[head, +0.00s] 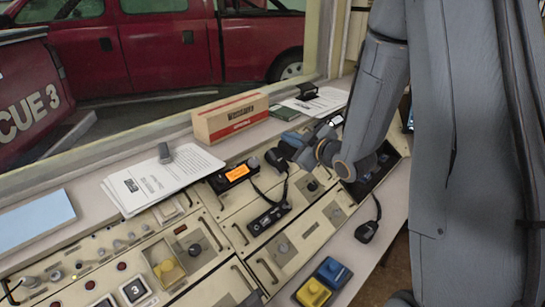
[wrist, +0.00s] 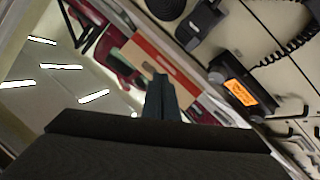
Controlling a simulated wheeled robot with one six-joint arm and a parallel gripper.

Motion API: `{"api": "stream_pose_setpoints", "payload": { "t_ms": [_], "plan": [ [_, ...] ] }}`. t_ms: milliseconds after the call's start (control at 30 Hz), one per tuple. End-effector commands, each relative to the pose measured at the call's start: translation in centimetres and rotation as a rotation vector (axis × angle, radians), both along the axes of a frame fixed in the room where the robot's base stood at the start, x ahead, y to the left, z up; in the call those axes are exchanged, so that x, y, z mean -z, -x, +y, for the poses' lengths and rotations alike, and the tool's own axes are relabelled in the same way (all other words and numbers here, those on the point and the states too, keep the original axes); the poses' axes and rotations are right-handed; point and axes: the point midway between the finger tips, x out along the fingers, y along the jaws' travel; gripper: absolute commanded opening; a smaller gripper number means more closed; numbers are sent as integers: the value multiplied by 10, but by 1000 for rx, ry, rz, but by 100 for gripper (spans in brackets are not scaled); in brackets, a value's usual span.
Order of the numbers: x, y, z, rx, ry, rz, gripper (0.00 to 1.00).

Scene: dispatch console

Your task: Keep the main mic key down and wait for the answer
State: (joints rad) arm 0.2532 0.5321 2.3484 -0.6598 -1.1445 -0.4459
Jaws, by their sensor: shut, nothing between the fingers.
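My gripper (wrist: 160,90) is shut and empty in the wrist view, its dark fingertips together in front of the cardboard box. In the head view my arm reaches down from the upper right to the back of the console, and the gripper is hard to make out among dark parts there. A black hand mic (head: 367,231) on a coiled cord lies at the console's right front, apart from my gripper. Another black handset (head: 268,217) lies below the radio (head: 238,172) with the orange display, which also shows in the wrist view (wrist: 240,92). I cannot tell which is the main mic, and no pressed key is visible.
A brown and red box (head: 230,118) stands on the ledge under the window. Papers (head: 160,182) lie to its left. Blue (head: 334,272) and yellow (head: 312,293) blocks sit at the front edge. Handles and knobs cover the cream panels.

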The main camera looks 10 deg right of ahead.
Motion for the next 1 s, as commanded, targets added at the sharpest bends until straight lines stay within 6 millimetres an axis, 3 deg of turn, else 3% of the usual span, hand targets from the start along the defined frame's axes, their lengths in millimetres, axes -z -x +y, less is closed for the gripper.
{"api": "stream_pose_setpoints", "payload": {
  "t_ms": [500, 1000],
  "plan": [
    [57, -30, 20, -1, 0, 0, 0],
    [60, -33, 22, 0, 0, 0, 0]
  ]
}}
